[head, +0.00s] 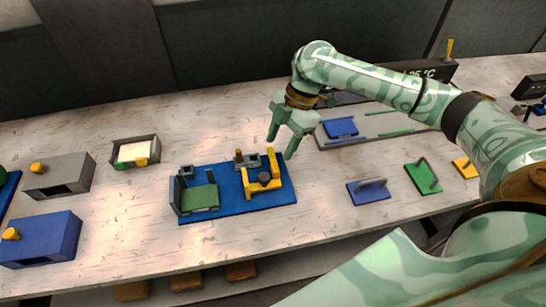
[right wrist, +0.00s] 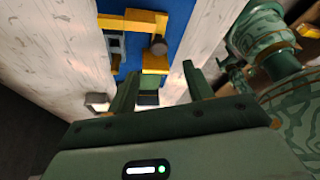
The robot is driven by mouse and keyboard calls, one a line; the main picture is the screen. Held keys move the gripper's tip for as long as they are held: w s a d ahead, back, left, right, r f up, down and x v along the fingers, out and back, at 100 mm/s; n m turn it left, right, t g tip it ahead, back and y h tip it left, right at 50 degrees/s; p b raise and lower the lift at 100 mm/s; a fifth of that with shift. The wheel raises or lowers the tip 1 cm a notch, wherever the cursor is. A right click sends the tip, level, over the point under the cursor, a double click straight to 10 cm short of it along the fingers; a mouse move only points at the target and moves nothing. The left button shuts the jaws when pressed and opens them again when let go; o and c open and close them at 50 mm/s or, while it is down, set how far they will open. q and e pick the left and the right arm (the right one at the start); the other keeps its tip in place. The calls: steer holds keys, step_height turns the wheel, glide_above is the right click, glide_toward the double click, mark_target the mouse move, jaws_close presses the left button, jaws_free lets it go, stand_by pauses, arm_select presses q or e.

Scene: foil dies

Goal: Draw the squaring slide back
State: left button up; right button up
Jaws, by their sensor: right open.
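A blue base plate (head: 234,213) lies on the bench, with a green block (head: 200,198) at its left end. A yellow slide-like part (head: 272,186) with a dark round knob (head: 264,178) sits toward its right end; I take it as the squaring slide. A small grey block (head: 240,160) stands beside it. My right gripper (head: 280,147) is open and empty, pointing down just beyond the yellow part and apart from it. In the right wrist view the yellow part (right wrist: 155,61) and knob (right wrist: 158,45) show ahead of the open fingers (right wrist: 163,88). My left gripper is out of view.
A grey tray (head: 122,164) with a pale sheet stands behind left. Grey (head: 60,177) and blue (head: 42,239) boxes with yellow knobs stand at far left. Blue (head: 369,191) and green (head: 422,178) handled plates lie at right. Bench between the tray and base is clear.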

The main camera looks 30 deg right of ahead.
steer(key=p+v, duration=0.1)
steer(key=v, duration=0.5)
steer(key=shift+d, duration=0.1)
stand_by(0.3)
